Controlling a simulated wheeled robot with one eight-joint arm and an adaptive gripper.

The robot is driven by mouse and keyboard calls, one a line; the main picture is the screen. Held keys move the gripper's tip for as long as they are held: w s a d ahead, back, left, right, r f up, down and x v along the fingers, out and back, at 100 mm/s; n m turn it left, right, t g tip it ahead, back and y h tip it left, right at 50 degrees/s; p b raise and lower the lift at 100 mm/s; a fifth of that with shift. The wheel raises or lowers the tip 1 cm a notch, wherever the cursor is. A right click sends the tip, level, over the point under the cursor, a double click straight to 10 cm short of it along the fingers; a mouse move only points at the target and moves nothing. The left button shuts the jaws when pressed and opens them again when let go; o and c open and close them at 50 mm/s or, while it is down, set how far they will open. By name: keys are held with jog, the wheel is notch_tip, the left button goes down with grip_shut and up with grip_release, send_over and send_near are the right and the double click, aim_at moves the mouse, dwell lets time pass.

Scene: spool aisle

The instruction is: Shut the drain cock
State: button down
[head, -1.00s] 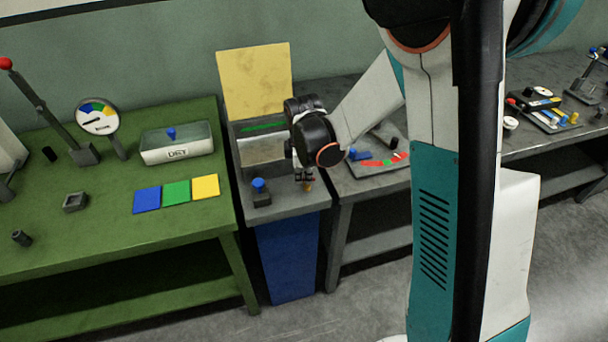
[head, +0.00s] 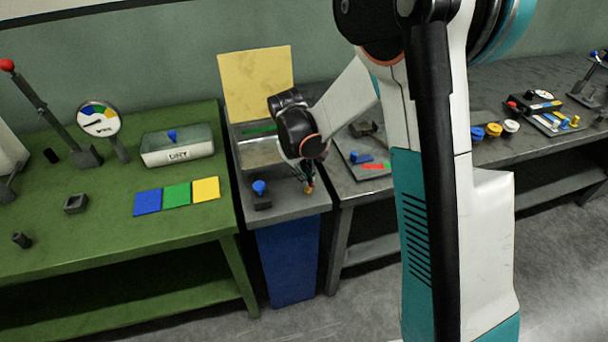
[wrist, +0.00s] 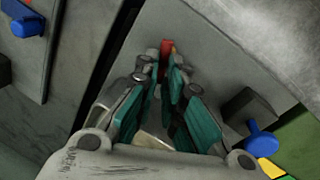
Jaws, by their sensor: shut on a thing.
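The drain cock, with a small red and orange handle (head: 309,189), is at the front right of the grey sink stand (head: 285,207). My gripper (head: 309,179) reaches down to it from above. In the wrist view my gripper (wrist: 170,65) has its teal-padded fingers closed at the tips on the red handle (wrist: 166,47). Most of the cock is hidden by the fingers, so its exact angle cannot be told.
A blue knob on a dark block (head: 260,188) stands left of the cock, and close by in the wrist view (wrist: 260,140). A yellow panel (head: 256,82) rises behind the basin. A green bench (head: 100,235) adjoins left, a grey bench (head: 345,185) right.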

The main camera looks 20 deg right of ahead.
jog(key=shift+w+d+m+g, duration=0.15)
jog(key=shift+m+g, duration=0.25)
jog(key=shift+m, duration=1.5)
jog(key=c, duration=1.7)
grip_release()
jog(key=r, duration=0.4)
jog(key=a+r, duration=0.1)
jog(key=r, duration=0.3)
jog(key=a+r, duration=0.1)
jog(key=r, duration=0.2)
jog(key=shift+a+r, duration=0.15)
jog(key=shift+r, duration=0.25)
